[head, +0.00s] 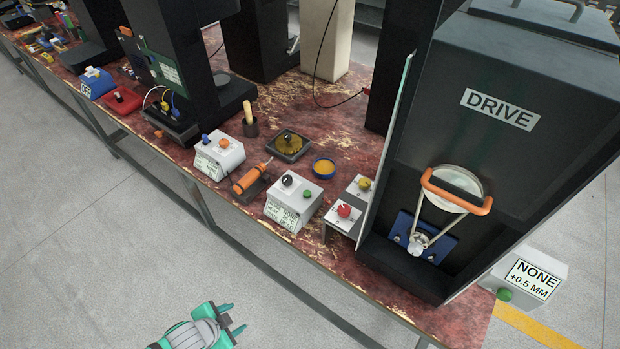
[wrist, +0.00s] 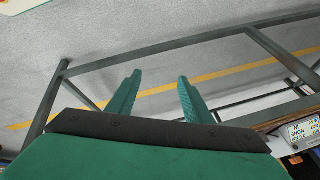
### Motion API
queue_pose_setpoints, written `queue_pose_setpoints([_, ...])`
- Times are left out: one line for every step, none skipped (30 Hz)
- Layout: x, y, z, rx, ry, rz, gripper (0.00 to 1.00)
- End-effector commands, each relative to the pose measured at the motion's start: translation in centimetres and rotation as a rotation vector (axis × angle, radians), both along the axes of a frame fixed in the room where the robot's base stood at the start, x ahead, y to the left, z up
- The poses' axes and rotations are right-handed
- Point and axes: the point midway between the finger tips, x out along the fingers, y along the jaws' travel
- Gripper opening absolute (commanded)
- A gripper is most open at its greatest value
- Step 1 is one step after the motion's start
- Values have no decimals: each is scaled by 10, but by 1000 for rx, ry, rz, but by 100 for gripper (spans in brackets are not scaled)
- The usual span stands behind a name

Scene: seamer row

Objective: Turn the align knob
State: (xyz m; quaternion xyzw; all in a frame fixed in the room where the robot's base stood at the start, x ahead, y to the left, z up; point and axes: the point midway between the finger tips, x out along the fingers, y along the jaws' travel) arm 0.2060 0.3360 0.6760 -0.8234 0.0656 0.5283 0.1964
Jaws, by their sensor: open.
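No label reading align is legible, so I cannot tell which knob it names. In the head view a red knob (head: 344,210) and a yellow knob (head: 364,183) sit on small grey plates beside the drive housing. A grey box to their left carries a black knob (head: 287,180) and a green button (head: 307,193). My gripper (head: 234,319) is open and empty over the floor, in front of the bench and apart from all the knobs. In the wrist view my gripper (wrist: 160,76) shows two spread green fingers with nothing between them.
The dark drive housing (head: 500,75) stands right of the knobs, with a thin panel at its left edge. An orange-handled tool (head: 252,178) lies near the bench's front edge. Bench legs and rails (wrist: 160,66) cross the wrist view. The floor before the bench is clear.

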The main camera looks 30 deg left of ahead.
Motion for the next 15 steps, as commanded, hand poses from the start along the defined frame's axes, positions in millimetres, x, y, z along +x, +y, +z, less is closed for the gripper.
queue_pose_setpoints([-15,-26,-2,-36,-36,10,46])
queue_pose_setpoints([-21,-42,-2,-56,-61,12,46])
queue_pose_setpoints([-27,-64,-2,-82,-95,16,46])
queue_pose_setpoints([-31,-81,0,-102,-123,19,46])
queue_pose_setpoints([-35,-97,2,-122,-152,22,46])
queue_pose_setpoints([-38,-119,7,-148,-192,29,46])
queue_pose_setpoints([-39,-136,11,-169,-224,35,46])
queue_pose_setpoints([-39,-152,16,-189,-257,41,46])
queue_pose_setpoints([-38,-174,25,-214,-303,49,46])
queue_pose_setpoints([-37,-190,32,-233,-338,57,46])
queue_pose_setpoints([-35,-205,40,-251,-375,65,46])
queue_pose_setpoints([-31,-225,53,-274,-427,76,46])
queue_pose_setpoints([-27,-239,63,-290,-466,85,39])
queue_pose_setpoints([-23,-252,73,-305,-506,94,32])
queue_pose_setpoints([-17,-268,88,-323,-559,105,31])
